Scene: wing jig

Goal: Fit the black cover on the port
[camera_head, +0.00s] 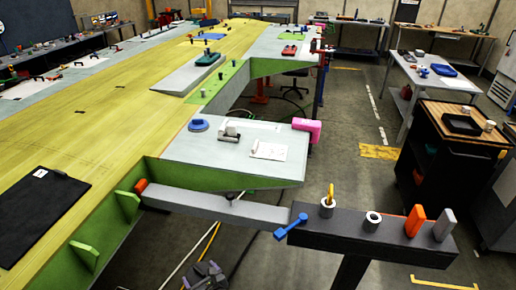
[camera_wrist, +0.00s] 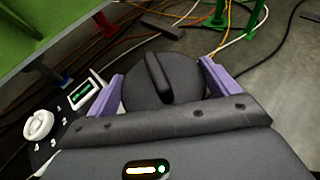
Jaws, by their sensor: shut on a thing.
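In the wrist view, my gripper (camera_wrist: 160,82) has its two purple fingers on either side of a round black cover (camera_wrist: 142,88). The fingers are shut on the cover, whose raised ridge faces the camera. My gripper also shows in the head view (camera_head: 206,273) at the bottom edge, below the grey ledge; the cover cannot be made out there. I cannot pick out the port for certain in either view.
A dark panel with a white dial (camera_wrist: 38,125) and numbers lies left in the wrist view. In the head view, a grey ledge (camera_head: 190,202) runs along the green wing edge (camera_head: 155,170). A dark stand (camera_head: 350,240) holding several small parts is at right.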

